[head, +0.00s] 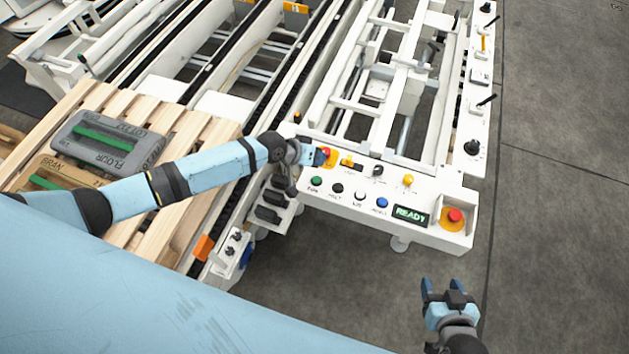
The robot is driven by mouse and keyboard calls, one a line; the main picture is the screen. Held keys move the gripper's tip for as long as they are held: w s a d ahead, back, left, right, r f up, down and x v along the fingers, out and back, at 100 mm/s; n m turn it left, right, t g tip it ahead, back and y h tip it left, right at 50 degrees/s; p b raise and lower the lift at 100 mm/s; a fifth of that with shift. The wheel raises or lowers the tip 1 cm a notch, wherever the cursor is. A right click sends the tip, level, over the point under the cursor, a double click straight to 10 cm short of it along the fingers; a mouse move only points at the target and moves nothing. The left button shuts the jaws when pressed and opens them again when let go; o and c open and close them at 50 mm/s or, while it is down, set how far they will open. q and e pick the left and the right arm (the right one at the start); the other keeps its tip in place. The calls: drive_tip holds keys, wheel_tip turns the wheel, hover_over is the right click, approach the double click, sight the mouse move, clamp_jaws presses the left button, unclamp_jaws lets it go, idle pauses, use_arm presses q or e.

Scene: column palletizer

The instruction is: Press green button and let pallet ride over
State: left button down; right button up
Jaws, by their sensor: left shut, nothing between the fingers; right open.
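The green button (315,181) is at the left end of a button row on the white control panel (440,221). My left gripper (321,158) is shut and empty over the panel's left part, above the green button in the picture and apart from it. The wooden pallet (162,226) lies on the conveyor at left, partly hidden by my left arm. A grey flour sack (108,142) and a brown bran sack (62,176) lie on it. My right gripper (441,288) is open and empty over the floor at lower right.
The panel also has black, white and blue (382,202) buttons, a green display (410,215) reading READY and a red emergency stop (455,216). A red and yellow control (328,153) sits beside my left gripper. Bare floor (560,230) is at right.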

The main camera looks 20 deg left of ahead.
sight(315, 178)
use_arm(q)
drive_tip(key=shift+w+a+r, duration=0.1)
drive_tip(key=shift+w+a, duration=0.3)
drive_tip(key=shift+a, duration=0.1)
wheel_tip(315, 178, down, 9)
drive_tip(key=b, duration=0.7)
drive_tip(key=shift+r+b, duration=0.1)
drive_tip(key=shift+b, duration=0.2)
idle(1.0)
idle(0.5)
drive_tip(key=shift+f+b, duration=0.3)
drive_tip(key=shift+f, duration=0.1)
